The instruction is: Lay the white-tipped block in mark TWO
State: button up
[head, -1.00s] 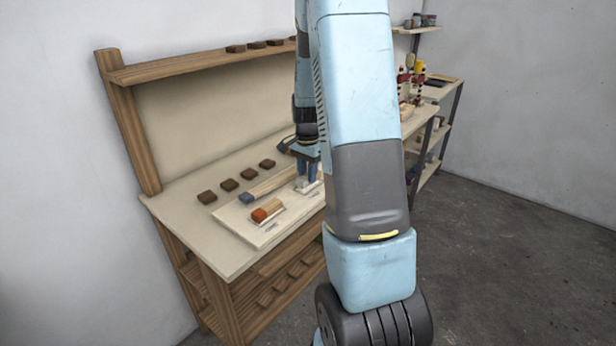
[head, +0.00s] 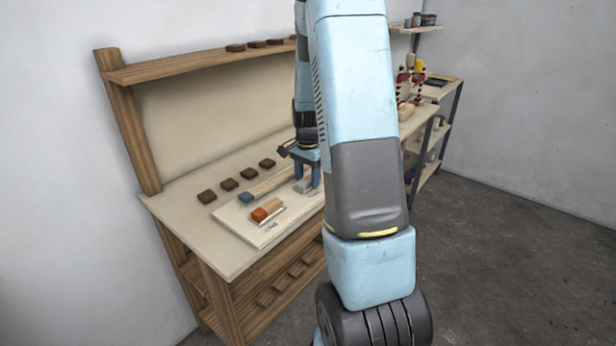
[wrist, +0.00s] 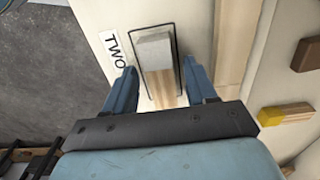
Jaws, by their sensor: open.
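The white-tipped block (wrist: 154,50) has a pale grey-white end and a wooden body. In the wrist view it lies flat inside a dark outline, mark TWO (wrist: 172,32), beside the label "TWO" (wrist: 115,51). Its near end is hidden by my gripper. My gripper (wrist: 161,70) is open, with one finger on each side of the block and a visible gap to each. In the head view my gripper (head: 307,179) is over the pale board, with the white tip (head: 302,186) below it, partly hidden by a finger.
An orange-tipped block (head: 267,210) lies on the board (head: 243,226) to the left. A yellow-ended block (wrist: 285,113) shows at right in the wrist view.

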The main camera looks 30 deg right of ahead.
aim_at(307, 180)
notch_tip(307, 180, up, 12)
jog(key=s+a+r+n+t, duration=0.3)
jog(key=s+a+r+n, duration=0.4)
jog(key=s+a+r, duration=0.45)
jog(key=s+a+r+n+t, duration=0.1)
jog(key=s+a+n, duration=0.2)
jog(key=s, duration=0.4)
jog(key=s+a+r+n+t, duration=0.1)
jog(key=s+a+n, duration=0.2)
jog(key=s, duration=0.4)
jog(key=shift+a+r+n+t, duration=0.3)
jog(key=shift+a+r+n, duration=0.1)
jog(key=shift+n, duration=0.1)
jog(key=shift+s, duration=0.1)
